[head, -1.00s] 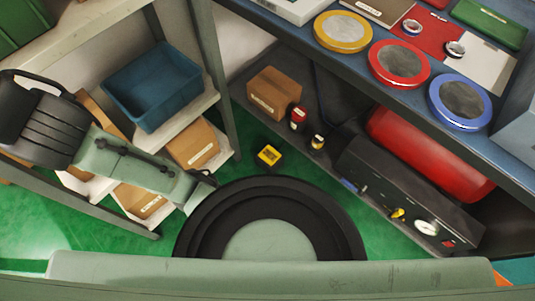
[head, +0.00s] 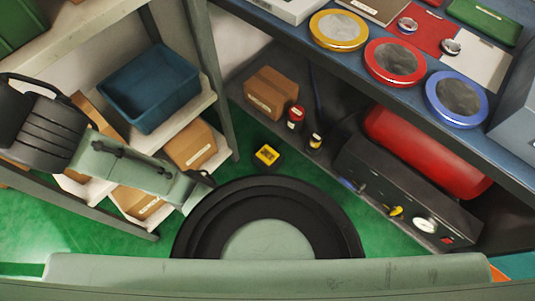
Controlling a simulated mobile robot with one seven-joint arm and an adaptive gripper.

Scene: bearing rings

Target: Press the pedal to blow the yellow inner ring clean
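A small yellow-topped black block (head: 267,156), which looks like the pedal, sits on the green floor just beyond my round black base. Nothing touches it. A round yellow-rimmed dish (head: 338,31) with a grey middle lies on the blue bench at the top. Two small ring-like parts lie to its right, one (head: 407,25) on a red mat and one (head: 451,46) by a white sheet. I cannot make out a yellow inner ring. My arm reaches out to the left over the shelves; my gripper does not show.
Red-rimmed (head: 397,63) and blue-rimmed (head: 457,99) dishes lie on the bench. Below are a red tank (head: 425,150), a dark unit with a gauge (head: 405,195), a cardboard box (head: 271,92) and small bottles. A blue bin (head: 150,85) stands on the left shelf. Green floor surrounds the pedal.

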